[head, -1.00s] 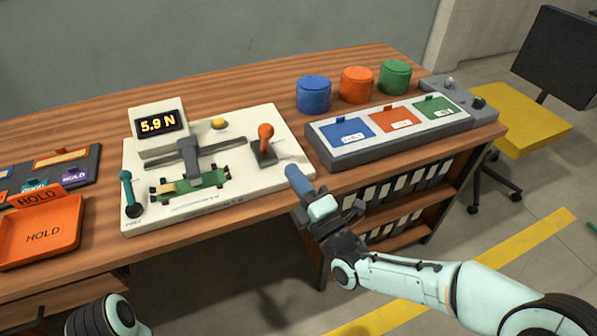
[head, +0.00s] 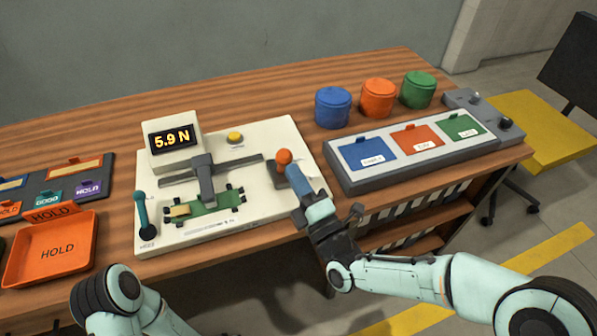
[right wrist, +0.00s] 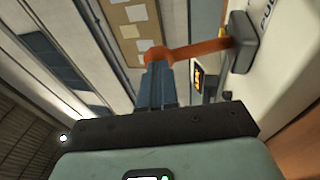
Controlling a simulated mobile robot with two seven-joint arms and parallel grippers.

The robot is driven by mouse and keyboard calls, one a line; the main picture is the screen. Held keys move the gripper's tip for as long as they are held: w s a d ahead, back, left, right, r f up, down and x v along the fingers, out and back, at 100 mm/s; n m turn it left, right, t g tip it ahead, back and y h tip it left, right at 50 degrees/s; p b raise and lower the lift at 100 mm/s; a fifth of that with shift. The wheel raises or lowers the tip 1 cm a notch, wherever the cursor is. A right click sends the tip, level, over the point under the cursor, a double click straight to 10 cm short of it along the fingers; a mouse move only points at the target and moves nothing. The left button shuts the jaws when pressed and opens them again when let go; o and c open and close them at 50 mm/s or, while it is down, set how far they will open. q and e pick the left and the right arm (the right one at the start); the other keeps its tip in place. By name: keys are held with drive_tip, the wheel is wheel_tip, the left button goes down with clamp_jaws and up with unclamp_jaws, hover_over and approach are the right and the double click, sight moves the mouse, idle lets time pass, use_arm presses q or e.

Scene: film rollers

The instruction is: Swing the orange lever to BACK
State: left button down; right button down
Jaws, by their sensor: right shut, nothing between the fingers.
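The orange lever (head: 284,157) stands on the right part of the cream test panel (head: 268,140); its round knob shows and my fingers hide most of its stem in the head view. In the right wrist view the lever (right wrist: 205,48) runs from a grey base on the right to its knob behind my fingertips. My right gripper (head: 298,176) has its blue fingers shut and empty, right beside the knob on its right, near side. It also shows in the right wrist view (right wrist: 158,75). I cannot tell whether they touch. My left gripper is out of view.
On the panel are a display reading 5.9 N (head: 171,138), a yellow button (head: 235,137), a teal lever (head: 142,210) and a green strip (head: 212,206). An orange HOLD tray (head: 72,268) lies left; a grey three-flap box (head: 350,178) and lidded pots stand right.

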drive_tip(key=shift+w+a, duration=0.1)
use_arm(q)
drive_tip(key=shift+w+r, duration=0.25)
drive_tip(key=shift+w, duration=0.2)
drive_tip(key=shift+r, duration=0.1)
use_arm(e)
drive_tip(key=shift+r, duration=0.1)
